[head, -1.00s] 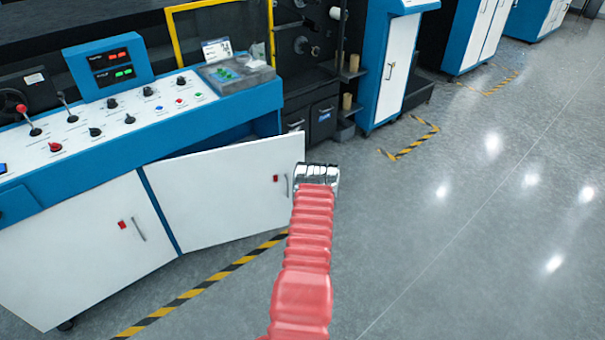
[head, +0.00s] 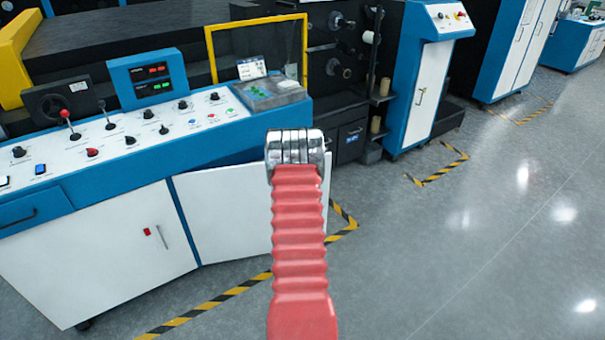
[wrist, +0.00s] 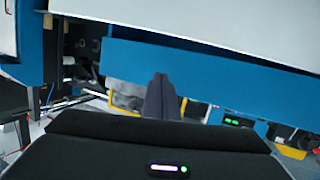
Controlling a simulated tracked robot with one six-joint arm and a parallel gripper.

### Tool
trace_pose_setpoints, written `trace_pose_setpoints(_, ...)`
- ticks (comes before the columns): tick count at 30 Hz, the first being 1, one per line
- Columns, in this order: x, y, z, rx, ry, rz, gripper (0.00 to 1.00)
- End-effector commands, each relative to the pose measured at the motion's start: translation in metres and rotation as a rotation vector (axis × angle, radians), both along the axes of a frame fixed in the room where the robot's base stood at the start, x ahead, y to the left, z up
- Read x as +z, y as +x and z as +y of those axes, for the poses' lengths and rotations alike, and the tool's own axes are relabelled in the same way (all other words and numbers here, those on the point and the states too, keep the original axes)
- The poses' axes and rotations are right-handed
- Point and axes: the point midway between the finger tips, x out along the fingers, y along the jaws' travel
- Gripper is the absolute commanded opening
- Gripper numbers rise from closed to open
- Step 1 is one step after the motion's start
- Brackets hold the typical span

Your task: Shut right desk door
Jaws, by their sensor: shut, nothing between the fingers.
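The right desk door (head: 225,212) is a white panel at the right end of the blue and white control desk (head: 90,180). In the head view it stands ajar, its free side swung out from the desk. My arm hides its right part and its handle. The silver end of my arm is in front of the door's right part; my fingers are hidden there. In the wrist view my gripper (wrist: 160,97) shows as dark fingers held together, empty, before a blue panel and a white surface. I cannot tell whether they touch the door.
The left desk door (head: 110,255), with a red latch and handle, looks closed. Yellow and black floor tape (head: 215,303) runs in front of the desk. A blue and white cabinet (head: 425,85) stands at the back right. The grey floor on the right is clear.

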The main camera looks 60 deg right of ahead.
Motion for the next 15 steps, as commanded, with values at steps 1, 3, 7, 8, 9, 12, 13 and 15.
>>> trace_pose_setpoints(1,0.017,0.014,0.013,0.015,0.005,0.010,0.00)
trace_pose_setpoints(3,0.034,0.028,0.029,0.030,0.021,0.030,0.00)
trace_pose_setpoints(7,0.065,0.053,0.064,0.062,0.047,0.066,0.00)
trace_pose_setpoints(8,0.072,0.057,0.073,0.069,0.054,0.074,0.00)
trace_pose_setpoints(9,0.081,0.064,0.084,0.079,0.062,0.085,0.00)
trace_pose_setpoints(12,0.102,0.077,0.115,0.102,0.082,0.113,0.00)
trace_pose_setpoints(13,0.109,0.080,0.124,0.110,0.089,0.122,0.00)
trace_pose_setpoints(15,0.123,0.087,0.147,0.128,0.101,0.142,0.00)
